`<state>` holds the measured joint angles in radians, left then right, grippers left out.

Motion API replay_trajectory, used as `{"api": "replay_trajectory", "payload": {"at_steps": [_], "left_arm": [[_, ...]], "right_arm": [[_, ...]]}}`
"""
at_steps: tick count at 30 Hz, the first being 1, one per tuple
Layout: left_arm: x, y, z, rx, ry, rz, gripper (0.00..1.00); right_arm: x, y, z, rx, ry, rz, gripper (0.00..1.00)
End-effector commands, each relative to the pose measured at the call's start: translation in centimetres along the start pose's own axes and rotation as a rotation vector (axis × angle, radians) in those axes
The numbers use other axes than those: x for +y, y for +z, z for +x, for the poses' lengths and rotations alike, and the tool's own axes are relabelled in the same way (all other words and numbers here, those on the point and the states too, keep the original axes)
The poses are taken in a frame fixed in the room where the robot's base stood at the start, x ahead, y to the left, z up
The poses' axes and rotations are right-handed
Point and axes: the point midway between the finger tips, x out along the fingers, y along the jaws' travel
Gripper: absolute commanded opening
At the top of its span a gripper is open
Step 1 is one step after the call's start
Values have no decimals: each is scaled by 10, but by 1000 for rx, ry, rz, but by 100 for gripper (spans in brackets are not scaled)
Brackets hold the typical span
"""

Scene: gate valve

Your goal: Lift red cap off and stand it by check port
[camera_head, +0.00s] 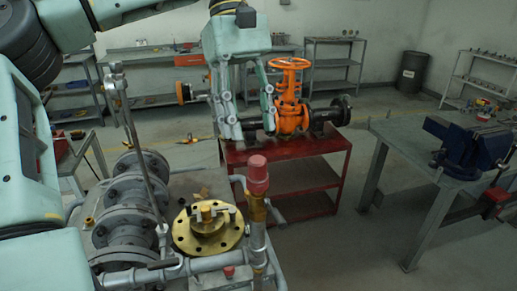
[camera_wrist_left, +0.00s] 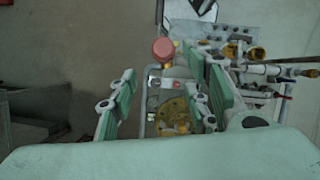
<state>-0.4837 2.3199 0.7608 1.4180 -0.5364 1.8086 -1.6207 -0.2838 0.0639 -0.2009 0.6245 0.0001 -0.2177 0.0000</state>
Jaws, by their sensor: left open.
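The red cap (camera_head: 258,175) sits upright on a brass fitting (camera_head: 257,207) atop a vertical pipe. My left gripper (camera_head: 250,128) hangs above the cap, fingers pointing down and spread apart, with nothing between them. In the left wrist view, the red cap (camera_wrist_left: 163,50) shows beyond the open fingers (camera_wrist_left: 160,72), apart from them. A round brass flange (camera_head: 209,230) with small pieces on it lies beside the pipe. I cannot tell which part is the check port. My right gripper is not in view.
Grey flanged piping (camera_head: 128,215) and an upright lever stand left of the brass flange. A smaller red piece (camera_head: 229,271) is on the front pipe. Behind, an orange gate valve (camera_head: 291,100) rests on a red table (camera_head: 310,150). A bench with a blue vise (camera_head: 470,145) is right.

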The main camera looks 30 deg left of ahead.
Motion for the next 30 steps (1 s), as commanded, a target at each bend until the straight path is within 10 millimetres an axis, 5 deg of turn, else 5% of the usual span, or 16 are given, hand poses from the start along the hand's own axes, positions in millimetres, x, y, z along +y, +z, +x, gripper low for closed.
{"api": "replay_trajectory", "payload": {"at_steps": [9, 21, 30], "left_arm": [[0, 2, 26, 1, -5, 3, 44], [1, 6, 73, 0, -5, 2, 44], [1, 5, 77, 1, -2, 2, 43]], "right_arm": [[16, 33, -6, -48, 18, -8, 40], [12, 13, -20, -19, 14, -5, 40], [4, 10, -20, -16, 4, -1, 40]]}}
